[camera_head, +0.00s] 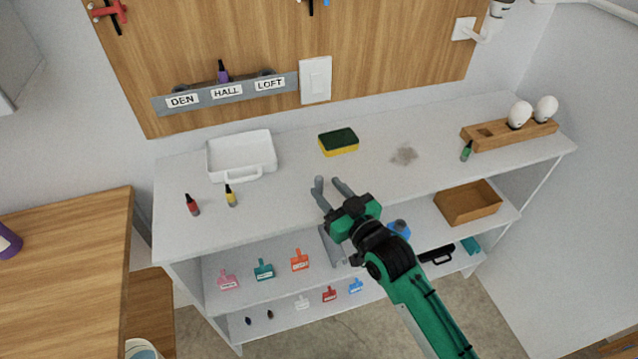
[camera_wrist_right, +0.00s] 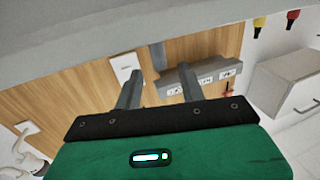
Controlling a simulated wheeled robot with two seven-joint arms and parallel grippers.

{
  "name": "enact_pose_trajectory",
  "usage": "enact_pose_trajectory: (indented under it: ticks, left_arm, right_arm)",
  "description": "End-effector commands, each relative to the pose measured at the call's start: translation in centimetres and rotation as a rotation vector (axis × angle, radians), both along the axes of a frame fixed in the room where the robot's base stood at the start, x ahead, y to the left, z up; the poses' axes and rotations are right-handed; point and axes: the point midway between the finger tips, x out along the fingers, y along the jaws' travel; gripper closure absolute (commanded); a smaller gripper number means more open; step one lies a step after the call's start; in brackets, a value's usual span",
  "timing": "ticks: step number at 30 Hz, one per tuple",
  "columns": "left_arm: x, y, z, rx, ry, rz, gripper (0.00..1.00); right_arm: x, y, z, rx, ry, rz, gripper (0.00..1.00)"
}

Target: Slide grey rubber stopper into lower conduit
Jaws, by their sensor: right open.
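My right gripper (camera_head: 328,183) is over the front edge of the white shelf top (camera_head: 285,205). Its two grey fingers are apart with nothing between them; the same gripper (camera_wrist_right: 158,84) shows open and empty in the right wrist view. White pipework is at the upper right of the head view: a lower pipe piece (camera_head: 484,38) beside a square wall box (camera_head: 463,28), and an upper fitting (camera_head: 502,8) cut by the frame. I cannot make out a grey rubber stopper for certain, nor which pipe is the lower conduit. My left gripper is out of view.
The shelf top holds a white tray (camera_head: 211,163), a sponge (camera_head: 338,142), small bottles, a flat grey patch (camera_head: 403,155) and a wooden block (camera_head: 482,138) with bulbs. Coloured tags and a brown box (camera_head: 467,207) are below. A wooden table (camera_head: 70,260) stands left.

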Motion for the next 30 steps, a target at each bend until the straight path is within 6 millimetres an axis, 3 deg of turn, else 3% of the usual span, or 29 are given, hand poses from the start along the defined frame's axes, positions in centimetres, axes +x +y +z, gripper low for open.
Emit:
enact_pose_trajectory:
  ticks: [9,18,24,30]
  left_arm:
    - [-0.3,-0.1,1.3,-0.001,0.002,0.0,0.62]
    - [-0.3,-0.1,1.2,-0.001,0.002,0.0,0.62]
    - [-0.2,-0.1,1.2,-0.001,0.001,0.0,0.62]
    - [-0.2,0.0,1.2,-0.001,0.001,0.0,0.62]
  right_arm:
    - [3.4,2.2,-0.1,0.001,-0.001,0.001,0.6]
    - [3.8,2.5,-0.3,-0.001,-0.001,0.002,0.6]
    - [3.8,2.5,-0.3,-0.001,-0.001,0.002,0.97]
    - [3.8,2.5,-0.3,-0.001,-0.001,0.002,1.0]
